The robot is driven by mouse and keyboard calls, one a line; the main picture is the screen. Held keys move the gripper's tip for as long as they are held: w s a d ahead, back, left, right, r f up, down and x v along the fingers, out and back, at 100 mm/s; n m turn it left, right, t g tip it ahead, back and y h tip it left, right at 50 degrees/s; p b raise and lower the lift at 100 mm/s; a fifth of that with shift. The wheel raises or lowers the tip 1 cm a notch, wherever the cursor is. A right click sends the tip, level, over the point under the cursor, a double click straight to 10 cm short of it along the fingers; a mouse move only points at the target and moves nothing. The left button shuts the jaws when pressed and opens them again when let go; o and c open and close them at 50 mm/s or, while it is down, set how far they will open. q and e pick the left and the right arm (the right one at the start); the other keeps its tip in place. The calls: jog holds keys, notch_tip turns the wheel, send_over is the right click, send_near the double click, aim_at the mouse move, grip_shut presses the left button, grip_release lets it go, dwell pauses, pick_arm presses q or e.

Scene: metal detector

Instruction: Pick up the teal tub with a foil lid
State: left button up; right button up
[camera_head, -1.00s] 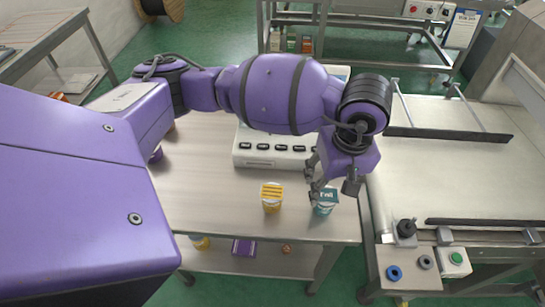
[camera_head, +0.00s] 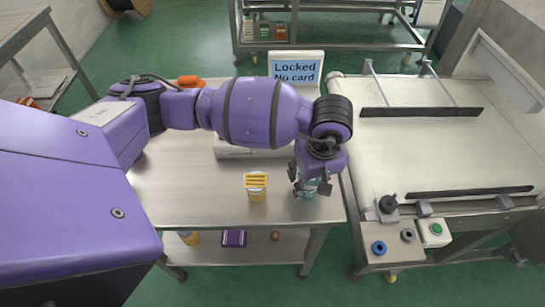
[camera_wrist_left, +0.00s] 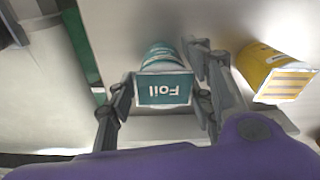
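The teal tub (camera_head: 308,190) stands upright near the front right of the steel table, partly hidden by my gripper in the head view. In the left wrist view the tub (camera_wrist_left: 163,56) has a square teal lid marked "Foil". My left gripper (camera_head: 311,188) is down at the tub. In the left wrist view my left gripper (camera_wrist_left: 164,88) is open, with its fingers on either side of the lid. Small gaps seem to show between fingers and lid; contact cannot be told. My right gripper is in neither view.
A yellow tub with a striped lid (camera_head: 257,187) stands close to the left of the teal tub; it also shows in the wrist view (camera_wrist_left: 262,66). Behind is a machine with a "Locked No card" screen (camera_head: 296,69). A conveyor (camera_head: 420,140) lies to the right.

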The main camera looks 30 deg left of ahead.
pick_arm(q)
jog(key=shift+w+r, duration=0.1)
jog(key=shift+r, duration=0.05)
jog(key=c, duration=0.8)
